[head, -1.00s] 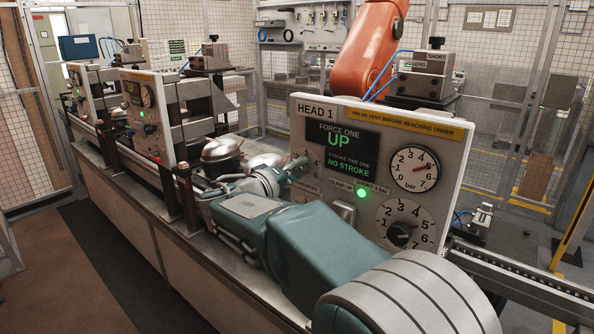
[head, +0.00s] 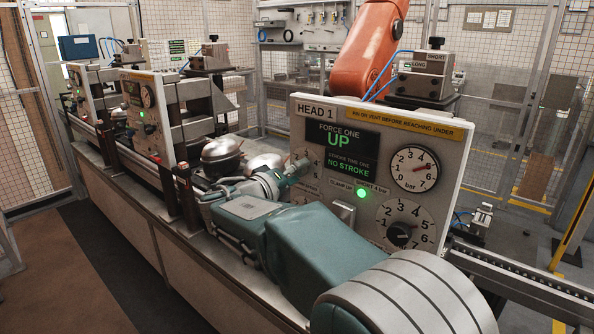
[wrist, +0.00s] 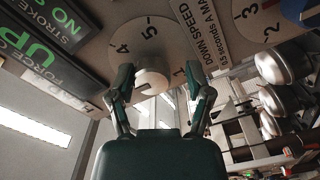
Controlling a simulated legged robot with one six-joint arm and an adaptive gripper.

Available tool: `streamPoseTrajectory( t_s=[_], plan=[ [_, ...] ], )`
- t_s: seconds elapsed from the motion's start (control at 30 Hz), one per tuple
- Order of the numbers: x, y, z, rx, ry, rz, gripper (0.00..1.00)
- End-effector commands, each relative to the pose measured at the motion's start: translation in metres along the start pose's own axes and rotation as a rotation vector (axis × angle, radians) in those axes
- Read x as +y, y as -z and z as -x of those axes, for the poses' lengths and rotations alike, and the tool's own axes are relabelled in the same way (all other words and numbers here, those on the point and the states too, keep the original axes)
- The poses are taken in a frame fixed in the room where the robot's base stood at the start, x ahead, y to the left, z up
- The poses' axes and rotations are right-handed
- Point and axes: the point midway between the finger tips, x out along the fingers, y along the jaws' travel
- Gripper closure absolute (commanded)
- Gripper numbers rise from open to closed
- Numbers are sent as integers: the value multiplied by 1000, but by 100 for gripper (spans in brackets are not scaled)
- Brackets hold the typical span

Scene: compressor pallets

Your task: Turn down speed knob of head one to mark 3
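The HEAD 1 panel (head: 460,140) stands at the right of the head view. My gripper (head: 300,170) is at its left side, by the UP display. The DOWN SPEED label (wrist: 203,40) is beside this dial. My gripper (wrist: 158,72) is open, with one finger on each side of the knob. Contact cannot be told. The knob's setting cannot be read clearly.
A second dial (wrist: 262,20) lies right of the label in the wrist view. A bar gauge (head: 415,168) and a black-knobbed dial (head: 403,232) are on the panel's right. Shiny compressor domes (head: 222,150) sit on the line behind my gripper. An orange arm (head: 370,50) stands behind the panel.

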Motion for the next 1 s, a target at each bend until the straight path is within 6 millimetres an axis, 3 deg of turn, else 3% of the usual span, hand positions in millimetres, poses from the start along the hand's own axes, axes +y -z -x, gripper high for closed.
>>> streamPoseTrajectory(
  t_s=[0.47,1.0],
  plan=[
    [4,2,7,4,-5,-6,21],
    [0,3,108,5,-2,-2,21]
  ],
)
